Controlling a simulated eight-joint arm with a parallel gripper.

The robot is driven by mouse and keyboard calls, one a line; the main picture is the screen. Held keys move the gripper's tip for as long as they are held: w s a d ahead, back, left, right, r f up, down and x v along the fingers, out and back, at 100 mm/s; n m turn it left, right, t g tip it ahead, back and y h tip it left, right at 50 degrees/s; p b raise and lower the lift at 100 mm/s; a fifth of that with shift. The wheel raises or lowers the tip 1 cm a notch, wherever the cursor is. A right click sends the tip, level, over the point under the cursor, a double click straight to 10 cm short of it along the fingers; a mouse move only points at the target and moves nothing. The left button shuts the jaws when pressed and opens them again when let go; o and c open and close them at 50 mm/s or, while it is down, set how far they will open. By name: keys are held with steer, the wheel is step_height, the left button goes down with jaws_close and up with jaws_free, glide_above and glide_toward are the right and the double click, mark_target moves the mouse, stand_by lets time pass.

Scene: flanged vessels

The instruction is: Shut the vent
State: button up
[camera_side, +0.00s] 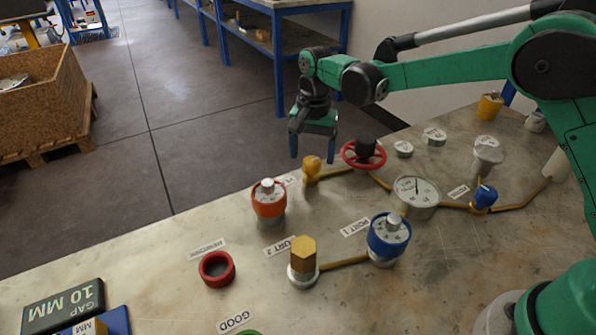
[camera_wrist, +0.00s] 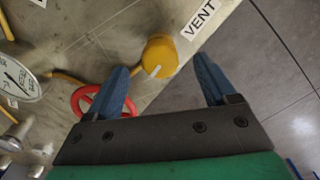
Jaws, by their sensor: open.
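The vent is a yellow knob with a white line on its top. In the side view the yellow vent knob (camera_side: 312,166) stands near the table's far edge, at the end of a yellow pipe. In the wrist view the vent knob (camera_wrist: 160,55) shows beside the "VENT" label (camera_wrist: 198,20). My gripper (camera_side: 314,147) is open and empty, pointing down above the knob. In the wrist view its two blue fingers (camera_wrist: 163,75) lie apart, with the knob just beyond and between their tips; I see no contact.
An orange dial unit (camera_side: 268,200) and a blue dial unit (camera_side: 388,238) stand nearer. The table edge drops to the floor just behind the knob.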

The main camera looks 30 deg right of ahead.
steer(key=shift+f, duration=1.1)
jaws_close()
steer(key=shift+n, duration=0.3)
steer(key=n, duration=0.3)
steer(key=shift+n, duration=0.3)
steer(key=n, duration=1.3)
steer(key=shift+n, duration=0.3)
